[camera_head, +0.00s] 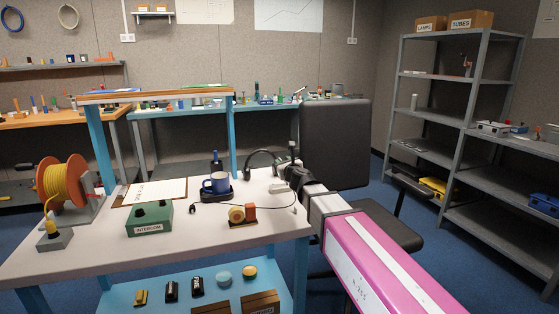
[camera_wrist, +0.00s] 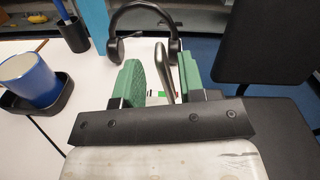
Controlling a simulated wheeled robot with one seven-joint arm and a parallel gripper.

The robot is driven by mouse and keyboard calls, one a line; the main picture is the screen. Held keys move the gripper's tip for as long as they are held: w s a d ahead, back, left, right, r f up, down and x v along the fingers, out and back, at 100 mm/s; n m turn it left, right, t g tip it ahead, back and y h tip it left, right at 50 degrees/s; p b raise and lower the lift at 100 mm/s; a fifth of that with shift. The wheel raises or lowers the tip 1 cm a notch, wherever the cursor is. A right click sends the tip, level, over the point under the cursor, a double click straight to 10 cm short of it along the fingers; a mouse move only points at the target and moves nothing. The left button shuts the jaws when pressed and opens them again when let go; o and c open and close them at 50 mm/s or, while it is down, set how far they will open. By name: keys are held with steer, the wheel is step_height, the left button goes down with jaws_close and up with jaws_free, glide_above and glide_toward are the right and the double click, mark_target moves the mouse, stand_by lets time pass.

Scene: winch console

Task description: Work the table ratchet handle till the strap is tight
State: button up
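My gripper (camera_wrist: 160,77) has two green fingers standing apart, so it is open. Between them rises a grey metal lever (camera_wrist: 164,72), which looks like the ratchet handle. It leans slightly and is nearer the right finger; I cannot tell whether it touches. Below it, a small white piece with red and green marks (camera_wrist: 158,95) partly shows. In the head view, my gripper (camera_head: 289,164) is at the table's right edge, its fingers mostly hidden by my wrist. A light grey piece (camera_head: 279,188) beside it may be part of the ratchet. The strap cannot be made out.
The headset (camera_head: 262,158) lies just beyond my gripper. The blue mug (camera_head: 218,182) stands in a black tray left of it. The green intercom box (camera_head: 150,218) and orange cable reel (camera_head: 68,186) are further left. A black chair (camera_head: 334,140) stands close on the right.

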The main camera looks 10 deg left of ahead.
mark_target(279, 159)
steer(key=x, duration=0.5)
steer(key=shift+a, duration=0.1)
jaws_close()
